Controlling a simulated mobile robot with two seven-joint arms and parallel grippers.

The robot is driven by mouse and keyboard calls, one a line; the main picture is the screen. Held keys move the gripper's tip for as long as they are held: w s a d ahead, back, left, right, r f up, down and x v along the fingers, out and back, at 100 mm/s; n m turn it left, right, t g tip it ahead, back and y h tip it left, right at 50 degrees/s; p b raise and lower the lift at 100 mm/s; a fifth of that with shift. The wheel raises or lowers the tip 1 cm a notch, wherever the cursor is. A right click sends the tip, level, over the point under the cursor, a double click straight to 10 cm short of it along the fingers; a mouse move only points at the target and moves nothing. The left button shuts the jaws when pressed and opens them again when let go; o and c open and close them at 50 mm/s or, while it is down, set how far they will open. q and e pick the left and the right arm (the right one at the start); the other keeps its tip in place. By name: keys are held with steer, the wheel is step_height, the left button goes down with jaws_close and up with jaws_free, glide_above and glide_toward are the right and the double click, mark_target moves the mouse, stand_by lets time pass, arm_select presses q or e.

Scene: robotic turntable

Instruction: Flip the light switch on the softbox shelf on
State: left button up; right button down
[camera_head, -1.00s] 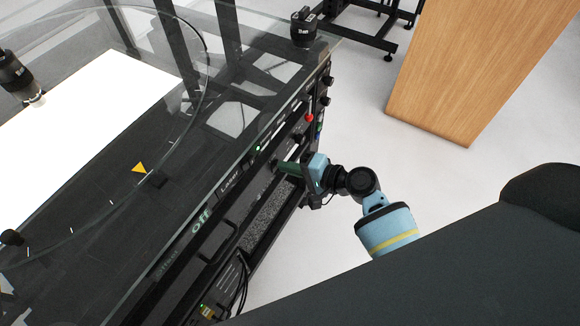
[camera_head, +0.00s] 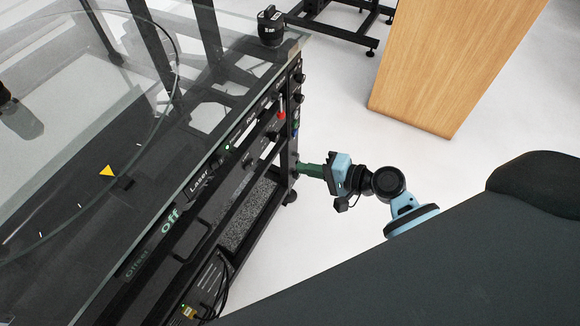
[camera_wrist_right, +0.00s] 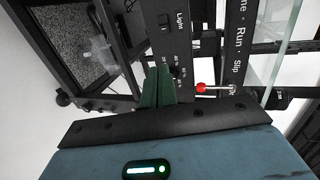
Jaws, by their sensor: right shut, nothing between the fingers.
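The equipment shelf has a dark front panel (camera_head: 205,195). My right gripper (camera_head: 302,169) has green fingers and is shut and empty, beside the front of the shelf. The surface under the glass top looks dark. My left gripper is not in view.
A red-tipped lever (camera_head: 282,114) sticks out of the panel near my right gripper, with black knobs (camera_head: 299,78) beyond it. A glass top (camera_head: 150,130) overhangs the shelf. A wooden block (camera_head: 440,70) stands at the upper right. The white floor between is clear.

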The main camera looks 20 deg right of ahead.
steer(key=shift+v, duration=1.15)
steer(key=shift+w+d, duration=0.2)
steer(key=shift+m+t+h, duration=0.3)
steer(key=s+a, duration=0.2)
steer(key=s, duration=0.1)
steer(key=shift+a+f, duration=0.1)
steer(key=shift+a, duration=0.2)
steer(key=shift+w, duration=0.1)
glide_toward(253, 164)
steer(key=x, duration=0.5)
steer(key=shift+x, duration=0.75)
